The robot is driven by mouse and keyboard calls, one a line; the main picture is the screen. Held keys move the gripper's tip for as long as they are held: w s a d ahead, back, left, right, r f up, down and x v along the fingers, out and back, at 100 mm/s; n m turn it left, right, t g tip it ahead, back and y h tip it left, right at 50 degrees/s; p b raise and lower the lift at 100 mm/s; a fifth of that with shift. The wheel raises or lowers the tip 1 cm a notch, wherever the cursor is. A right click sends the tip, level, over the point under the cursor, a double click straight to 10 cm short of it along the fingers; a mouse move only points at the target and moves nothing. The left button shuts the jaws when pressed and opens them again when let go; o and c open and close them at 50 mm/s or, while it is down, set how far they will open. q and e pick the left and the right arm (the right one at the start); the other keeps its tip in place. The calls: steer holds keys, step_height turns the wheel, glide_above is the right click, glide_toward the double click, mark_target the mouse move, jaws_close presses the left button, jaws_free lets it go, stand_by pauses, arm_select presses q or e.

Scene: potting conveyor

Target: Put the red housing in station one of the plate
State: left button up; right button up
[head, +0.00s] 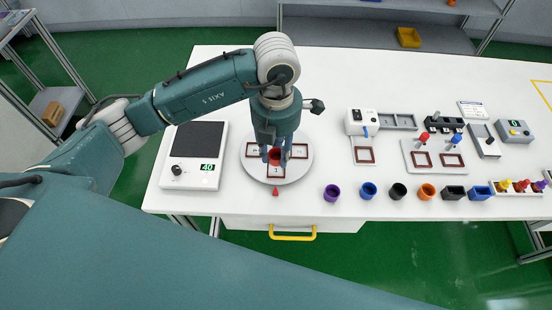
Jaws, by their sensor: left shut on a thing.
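The red housing (274,156) is a small red cup between the fingers of my left gripper (275,154). The gripper points down and is shut on it. They are over the round grey plate (254,171). The plate has brown-framed square stations; one frame (277,171) with a small numeral lies at the front, just below the housing in the picture. Others show to the left (256,152) and right (299,151). I cannot tell how high the housing is above the plate. The fingers and wrist hide the plate's back part. My right gripper is not in view.
A red pointer (275,191) stands before the plate. Purple (332,193), blue (368,191), black (398,192) and orange (427,193) cups line the front edge. Fixtures (433,156) stand further right. The table between plate and fixtures is clear.

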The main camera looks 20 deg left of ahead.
mark_target(276, 170)
arm_select(q)
steer(key=shift+f, duration=0.4)
step_height(276, 170, down, 4)
steer(key=shift+r+p, duration=0.25)
steer(key=shift+p, duration=0.25)
steer(key=shift+f, duration=0.2)
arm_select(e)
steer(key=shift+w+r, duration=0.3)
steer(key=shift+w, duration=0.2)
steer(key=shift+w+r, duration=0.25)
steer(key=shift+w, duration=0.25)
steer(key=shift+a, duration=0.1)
arm_select(q)
steer(key=shift+f, duration=0.2)
steer(key=o, duration=0.8)
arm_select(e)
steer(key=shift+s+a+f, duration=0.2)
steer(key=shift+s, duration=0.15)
arm_select(q)
steer(key=shift+r, duration=0.1)
